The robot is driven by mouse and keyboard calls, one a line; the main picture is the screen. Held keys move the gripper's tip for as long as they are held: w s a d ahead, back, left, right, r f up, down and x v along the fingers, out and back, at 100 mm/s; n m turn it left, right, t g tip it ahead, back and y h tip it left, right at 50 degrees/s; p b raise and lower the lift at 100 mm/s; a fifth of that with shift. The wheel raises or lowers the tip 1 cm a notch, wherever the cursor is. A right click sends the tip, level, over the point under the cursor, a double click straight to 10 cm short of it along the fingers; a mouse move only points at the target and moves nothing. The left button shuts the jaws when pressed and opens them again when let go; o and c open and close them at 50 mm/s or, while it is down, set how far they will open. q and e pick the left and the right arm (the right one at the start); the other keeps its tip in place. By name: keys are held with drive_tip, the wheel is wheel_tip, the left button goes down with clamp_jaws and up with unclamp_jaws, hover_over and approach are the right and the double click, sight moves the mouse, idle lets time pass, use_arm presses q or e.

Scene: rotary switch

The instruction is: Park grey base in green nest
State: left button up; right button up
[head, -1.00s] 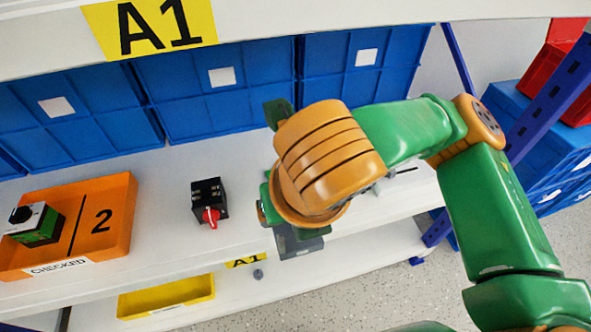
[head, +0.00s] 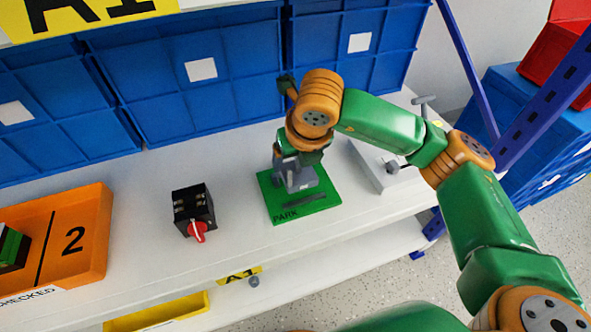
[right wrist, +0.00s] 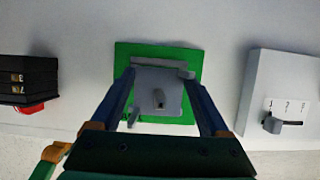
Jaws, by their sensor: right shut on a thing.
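The grey base (head: 300,180) is a small block with a stub on its face. It shows between the fingers in the right wrist view (right wrist: 158,95). My right gripper (head: 290,165) is shut on it; its fingers flank the base in the right wrist view (right wrist: 160,82). The green nest (head: 283,211) is a flat square pad marked PARK with dark grey bars on it. The base is over the pad, inside its outline; I cannot tell whether it touches down. My left gripper is not in view.
A black switch block (head: 193,205) with a red knob stands left of the pad. A light grey panel (head: 372,167) with a handle and 1 2 3 marks lies to the right. An orange tray (head: 92,232) is at far left. Blue bins (head: 185,100) stand behind.

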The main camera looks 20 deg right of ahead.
sight(296, 170)
wheel_tip(296, 170, down, 2)
drive_tip(key=shift+s+f, duration=0.1)
drive_tip(key=shift+f, duration=0.4)
drive_tip(key=shift+r, duration=0.1)
drive_tip(key=shift+b, duration=0.35)
drive_tip(key=o, duration=1.3)
use_arm(q)
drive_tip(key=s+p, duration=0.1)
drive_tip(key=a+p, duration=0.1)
drive_tip(key=p, duration=0.1)
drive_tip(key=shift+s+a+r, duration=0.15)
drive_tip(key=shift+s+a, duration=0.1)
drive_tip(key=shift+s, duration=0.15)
use_arm(e)
drive_tip(key=v, duration=1.2)
drive_tip(key=shift+a+r, duration=0.1)
